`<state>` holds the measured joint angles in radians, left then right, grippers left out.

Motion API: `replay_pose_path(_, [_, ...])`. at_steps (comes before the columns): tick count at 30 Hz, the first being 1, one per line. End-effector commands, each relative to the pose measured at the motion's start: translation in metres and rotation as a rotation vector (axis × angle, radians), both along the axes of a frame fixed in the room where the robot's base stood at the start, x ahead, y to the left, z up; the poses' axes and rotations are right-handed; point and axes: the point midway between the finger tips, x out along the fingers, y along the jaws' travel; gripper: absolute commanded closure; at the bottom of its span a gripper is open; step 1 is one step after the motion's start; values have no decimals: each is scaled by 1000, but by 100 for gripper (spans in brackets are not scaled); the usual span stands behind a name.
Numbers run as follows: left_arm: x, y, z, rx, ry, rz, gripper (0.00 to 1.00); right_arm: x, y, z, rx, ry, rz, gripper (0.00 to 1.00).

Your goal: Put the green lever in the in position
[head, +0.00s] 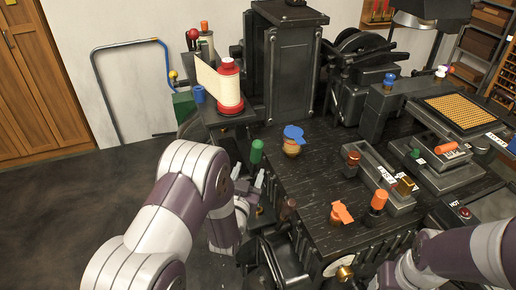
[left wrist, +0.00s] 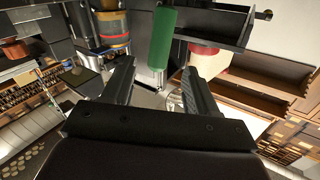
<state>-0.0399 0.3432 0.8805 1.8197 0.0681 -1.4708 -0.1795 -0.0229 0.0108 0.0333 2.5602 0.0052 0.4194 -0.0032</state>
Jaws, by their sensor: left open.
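The green lever (head: 257,152) has an upright green cylindrical handle at the left edge of the dark machine table. My left gripper (head: 253,180) is just below and in front of the handle in the head view. In the left wrist view the green handle (left wrist: 162,38) stands beyond the fingertips, between the lines of the two fingers. My left gripper (left wrist: 157,68) is open there, with nothing between its fingers. The lever's lower end is hidden in the head view. My right arm comes in at the lower right; its fingers are not clear.
A blue-topped knob (head: 293,134) stands right of the green lever. A red and cream spool (head: 229,88) stands behind it. An orange knob (head: 342,212) and an orange handle (head: 378,200) stand near the front edge. Open floor (head: 70,200) lies to the left.

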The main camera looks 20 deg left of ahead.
Motion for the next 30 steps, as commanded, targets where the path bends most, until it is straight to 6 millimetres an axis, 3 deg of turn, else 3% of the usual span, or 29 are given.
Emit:
replay_pose_path(9, [73, 3, 3, 0, -5, 0, 42, 0, 0, 12, 0, 0, 0, 31])
replay_pose_path(15, [106, 3, 2, 0, -4, -1, 42, 0, 0, 15, 0, 0, 0, 31])
replay_pose_path(21, [119, 4, 2, 0, -4, -2, 42, 0, 0, 16, 0, 0, 0, 31])
replay_pose_path(28, [119, 4, 2, 0, -3, -1, 42, 0, 0, 16, 0, 0, 0, 31])
replay_pose_path(30, [119, 4, 2, 0, -3, -1, 65, 0, 0, 16, 0, 0, 0, 31])
